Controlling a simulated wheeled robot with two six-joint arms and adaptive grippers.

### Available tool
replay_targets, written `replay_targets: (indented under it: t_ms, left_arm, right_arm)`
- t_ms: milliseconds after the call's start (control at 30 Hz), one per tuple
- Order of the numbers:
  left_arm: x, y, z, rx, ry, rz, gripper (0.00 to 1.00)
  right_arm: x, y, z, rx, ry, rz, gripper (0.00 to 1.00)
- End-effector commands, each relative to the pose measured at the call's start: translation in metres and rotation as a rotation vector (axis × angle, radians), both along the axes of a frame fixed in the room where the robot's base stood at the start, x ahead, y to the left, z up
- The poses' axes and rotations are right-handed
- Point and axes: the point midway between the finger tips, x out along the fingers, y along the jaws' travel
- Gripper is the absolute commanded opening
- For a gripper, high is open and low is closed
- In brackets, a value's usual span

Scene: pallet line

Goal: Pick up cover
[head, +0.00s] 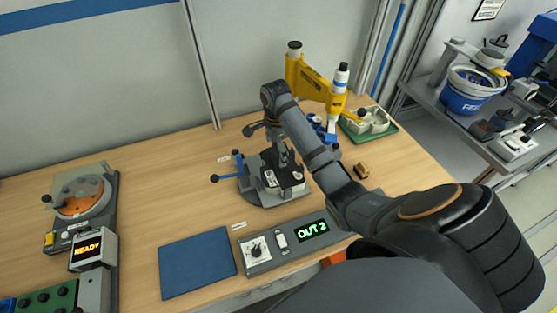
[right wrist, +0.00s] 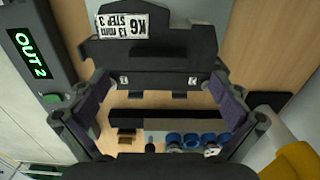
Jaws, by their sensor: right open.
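A dark grey fixture (head: 262,192) stands on the wooden bench in the middle of the head view, with blue-handled clamps and a small white label. In the right wrist view a dark labelled block (right wrist: 155,62), its print upside down, lies just beyond my fingers. I cannot tell for sure which part is the cover. My right gripper (head: 287,165) is over the fixture, pointing down. In the right wrist view the right gripper (right wrist: 160,110) has its padded fingers wide apart, with nothing clearly held between them. My left gripper is not in view.
A control box (head: 285,245) reading OUT 2 and a blue mat (head: 197,263) lie in front of the fixture. A yellow arm-like device (head: 318,85) and a green tray (head: 368,127) stand behind. An orange-topped unit (head: 80,195) is at left. Bench between is clear.

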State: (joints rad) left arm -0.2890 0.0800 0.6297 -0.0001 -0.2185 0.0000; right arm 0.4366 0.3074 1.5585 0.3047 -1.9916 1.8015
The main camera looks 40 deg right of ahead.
Motion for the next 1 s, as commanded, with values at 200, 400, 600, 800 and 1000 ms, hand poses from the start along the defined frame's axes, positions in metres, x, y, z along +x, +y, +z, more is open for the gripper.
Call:
replay_targets:
  t_ms: [200,400,600,800,1000]
  left_arm:
    - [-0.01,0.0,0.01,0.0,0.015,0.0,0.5]
    - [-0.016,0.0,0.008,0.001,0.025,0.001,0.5]
    - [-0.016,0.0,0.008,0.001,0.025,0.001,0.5]
    - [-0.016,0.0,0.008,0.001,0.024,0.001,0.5]
    - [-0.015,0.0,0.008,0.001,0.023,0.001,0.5]
  right_arm:
    - [-0.002,0.001,-0.027,0.001,0.005,0.0,1.0]
    - [-0.002,0.0,-0.029,0.001,0.004,0.0,1.0]
    - [-0.002,0.0,-0.029,0.001,0.004,0.0,0.76]
    - [-0.002,0.0,-0.029,0.001,0.004,0.0,0.48]
    - [-0.002,0.0,-0.029,0.001,0.004,0.0,0.37]
